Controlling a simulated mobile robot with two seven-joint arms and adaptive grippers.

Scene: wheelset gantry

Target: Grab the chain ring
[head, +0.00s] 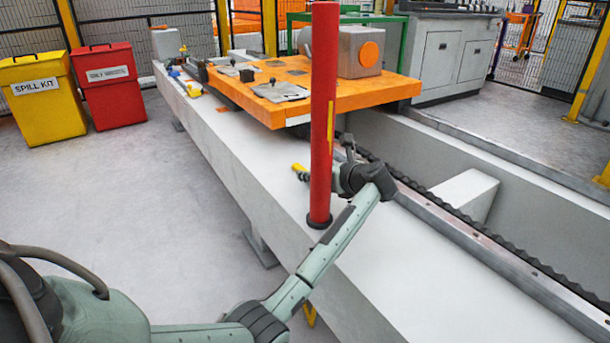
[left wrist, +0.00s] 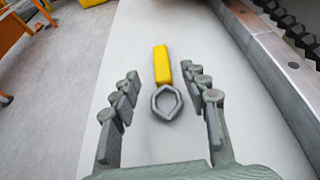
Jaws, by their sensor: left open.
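A grey chain ring (left wrist: 167,101) lies on the pale beam top in the left wrist view, with a yellow bar (left wrist: 161,64) extending from its far side. My left gripper (left wrist: 163,98) is open, with one finger on each side of the ring. The ring is between the fingers in the picture, and no contact shows. I cannot make out the ring in the head view. My right gripper is not in view.
The red post (head: 322,110) stands on the beam (head: 255,165) close to my left arm. The orange table (head: 345,97) overhangs the beam beyond the gripper. A metal rail with a dark toothed strip (head: 455,218) runs along the right. A small yellow object (head: 299,168) lies left of the post.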

